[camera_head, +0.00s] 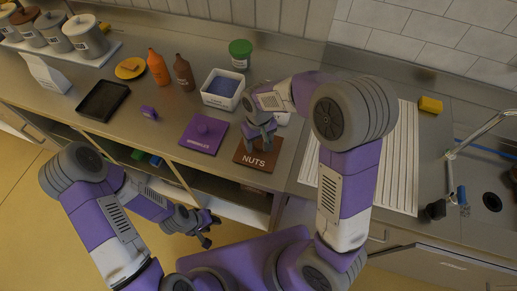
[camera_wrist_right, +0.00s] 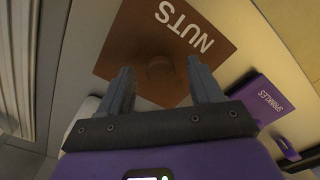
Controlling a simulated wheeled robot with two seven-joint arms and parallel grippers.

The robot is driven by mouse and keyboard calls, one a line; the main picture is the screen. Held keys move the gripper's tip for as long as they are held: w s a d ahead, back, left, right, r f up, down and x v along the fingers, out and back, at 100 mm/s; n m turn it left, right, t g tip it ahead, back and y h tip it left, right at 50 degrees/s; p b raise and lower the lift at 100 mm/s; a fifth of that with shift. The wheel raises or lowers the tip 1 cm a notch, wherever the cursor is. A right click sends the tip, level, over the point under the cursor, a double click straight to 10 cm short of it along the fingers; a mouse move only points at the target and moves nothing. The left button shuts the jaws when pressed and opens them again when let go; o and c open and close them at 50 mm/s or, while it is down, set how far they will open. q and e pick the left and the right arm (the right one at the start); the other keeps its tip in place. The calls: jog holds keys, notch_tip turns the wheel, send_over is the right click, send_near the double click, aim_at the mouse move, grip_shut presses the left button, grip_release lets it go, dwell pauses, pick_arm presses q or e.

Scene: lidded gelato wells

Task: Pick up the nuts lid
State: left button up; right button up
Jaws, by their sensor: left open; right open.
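The brown nuts lid (camera_head: 255,156) lies on the counter, marked NUTS. It also shows in the right wrist view (camera_wrist_right: 140,30), with a round brown knob (camera_wrist_right: 159,70) at its middle. My right gripper (camera_head: 261,143) is above the lid and partly hides it. In the right wrist view its fingers (camera_wrist_right: 162,84) are apart, with the knob between or just beyond their tips; contact cannot be made out. My left gripper (camera_head: 209,230) is low in front of the counter, open and away from the lid.
A purple sprinkles lid (camera_head: 204,134) lies left of the nuts lid. Behind stand a white tub (camera_head: 222,89), two bottles (camera_head: 158,67) and a green-lidded tub (camera_head: 240,55). A black tray (camera_head: 103,100) is further left. A ribbed drainboard (camera_head: 404,165) and a sink are right.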

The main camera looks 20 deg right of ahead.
jog(key=shift+f, duration=0.6)
grip_shut()
